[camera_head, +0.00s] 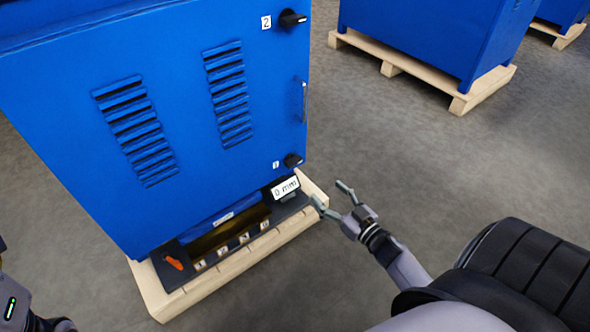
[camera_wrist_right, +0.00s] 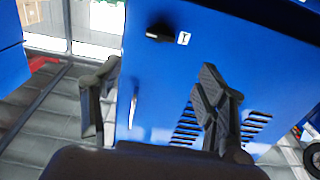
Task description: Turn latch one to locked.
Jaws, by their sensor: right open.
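Latch one is a black knob (camera_head: 293,160) low on the right edge of the blue cabinet door (camera_head: 180,60), beside a small white label. In the right wrist view the knob (camera_wrist_right: 159,33) lies roughly level in the picture, next to a label (camera_wrist_right: 183,37) that looks like a 1. My right gripper (camera_head: 331,195) is open and empty, apart from the knob, to its lower right in the head view. In the right wrist view its fingers (camera_wrist_right: 160,85) stand wide apart, with the knob beyond them. Only part of my left arm shows at the lower left; its fingers are hidden.
A second black knob (camera_head: 291,18), labelled 2, sits higher on the door. A door handle (camera_head: 304,101) lies between the knobs. A "0 mm" display (camera_head: 285,188) and a wooden pallet (camera_head: 240,262) are below. Another blue cabinet (camera_head: 430,35) stands behind; grey floor lies between.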

